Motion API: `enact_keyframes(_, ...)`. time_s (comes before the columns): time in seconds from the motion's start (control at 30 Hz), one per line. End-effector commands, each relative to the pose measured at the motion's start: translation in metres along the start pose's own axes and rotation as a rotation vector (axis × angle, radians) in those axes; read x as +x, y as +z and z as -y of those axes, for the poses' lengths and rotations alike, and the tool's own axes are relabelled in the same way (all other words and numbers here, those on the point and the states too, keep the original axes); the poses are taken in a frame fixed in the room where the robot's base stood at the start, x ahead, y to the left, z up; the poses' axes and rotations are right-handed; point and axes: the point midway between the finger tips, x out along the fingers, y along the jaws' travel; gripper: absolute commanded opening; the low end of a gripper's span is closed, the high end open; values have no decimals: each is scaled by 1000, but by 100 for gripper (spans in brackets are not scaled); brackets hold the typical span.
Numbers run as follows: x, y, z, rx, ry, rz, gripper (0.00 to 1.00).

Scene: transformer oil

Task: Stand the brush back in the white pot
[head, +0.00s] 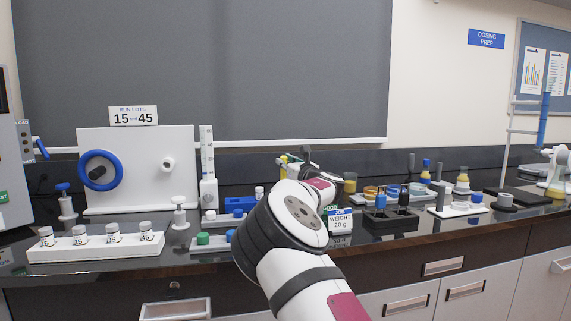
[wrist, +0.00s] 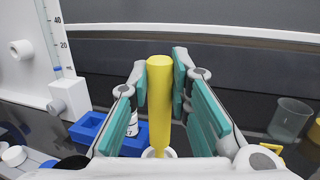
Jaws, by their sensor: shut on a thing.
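In the wrist view the brush shows as an upright yellow handle (wrist: 160,95) between the two teal-padded fingers of my gripper (wrist: 163,92). The gripper is shut on it. A white rim (wrist: 148,153) shows around the handle's lower end, low in the wrist view; it looks like the white pot, mostly hidden by my gripper. I cannot tell whether the brush touches its bottom. The bristles are hidden. In the head view my arm covers most of this spot, and a bit of yellow (head: 283,160) shows beside the gripper.
A blue tray (wrist: 88,130) with a small white bottle (wrist: 132,124) stands left of the gripper. A clear beaker (wrist: 289,119) stands to the right. In the head view a weight sign (head: 340,219) and a black rack (head: 390,220) stand right of my arm.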

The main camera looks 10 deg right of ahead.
Motion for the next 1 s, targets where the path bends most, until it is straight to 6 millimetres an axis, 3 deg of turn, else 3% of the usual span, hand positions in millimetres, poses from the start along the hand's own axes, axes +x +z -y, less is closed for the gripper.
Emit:
enact_keyframes(0.43,-1,-10,0,1,1,1,0)
enact_keyframes(0.47,-1,-10,0,0,1,1,23)
enact_keyframes(0.53,-1,-9,0,0,0,1,38)
enact_keyframes(0.57,-1,-9,0,0,0,1,42)
enact_keyframes(1.0,-9,-9,0,2,-2,0,42)
